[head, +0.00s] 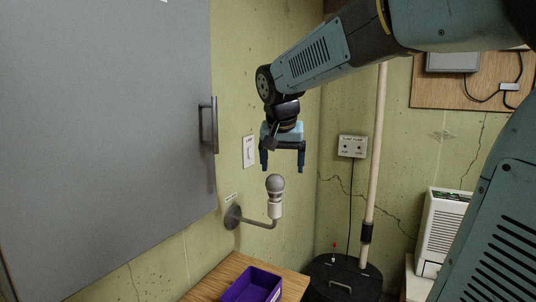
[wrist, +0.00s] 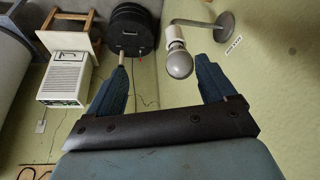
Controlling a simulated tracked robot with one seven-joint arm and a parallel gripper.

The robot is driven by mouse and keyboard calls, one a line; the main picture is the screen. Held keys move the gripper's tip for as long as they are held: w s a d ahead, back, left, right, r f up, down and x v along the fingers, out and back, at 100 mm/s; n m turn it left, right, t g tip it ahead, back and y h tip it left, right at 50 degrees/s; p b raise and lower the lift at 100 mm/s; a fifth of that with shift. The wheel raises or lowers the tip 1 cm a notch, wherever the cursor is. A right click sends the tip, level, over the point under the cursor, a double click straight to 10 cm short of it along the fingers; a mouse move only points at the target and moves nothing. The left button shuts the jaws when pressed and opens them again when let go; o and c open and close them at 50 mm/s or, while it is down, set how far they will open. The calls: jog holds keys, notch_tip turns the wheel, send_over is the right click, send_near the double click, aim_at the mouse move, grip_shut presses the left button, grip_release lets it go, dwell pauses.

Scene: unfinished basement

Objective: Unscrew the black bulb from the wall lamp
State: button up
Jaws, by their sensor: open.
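The wall lamp (head: 258,222) has a grey round base on the wall, a bent arm and a white upright socket. A bulb (head: 275,184) stands upright in the socket; it looks grey rather than black. My gripper (head: 283,169) points down just above the bulb, open and empty. In the wrist view the bulb (wrist: 180,64) shows between the fingers, closer to the right finger. I cannot tell whether the fingertips reach down past the bulb's top. The lamp's socket (wrist: 175,36) shows beyond the bulb, and no contact is visible.
A grey cabinet door (head: 105,130) with a handle stands at the left. A wall switch (head: 249,151) is behind my gripper. Below are a wooden table (head: 222,287) with a purple bin (head: 246,288) and a black sump lid (head: 345,276) with a pale pipe (head: 376,150).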

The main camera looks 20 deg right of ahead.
aim_at(275, 188)
jog(key=shift+o, duration=0.5)
jog(key=w+a+m, duration=0.1)
jog(key=w, duration=0.6)
jog(key=shift+w+r+m+h, duration=0.2)
jog(key=shift+r+m+h, duration=0.05)
jog(key=shift+m+h, duration=0.05)
jog(key=x, duration=1.3)
jog(key=shift+d+f, duration=0.1)
jog(key=shift+f, duration=0.3)
jog(key=shift+c, duration=0.4)
jog(key=c, duration=0.9)
jog(key=shift+n+y, duration=0.6)
jog(key=shift+n, duration=1.1)
jog(key=shift+c, duration=0.2)
jog(key=shift+n+y, duration=0.6)
jog(key=shift+n, duration=1.1)
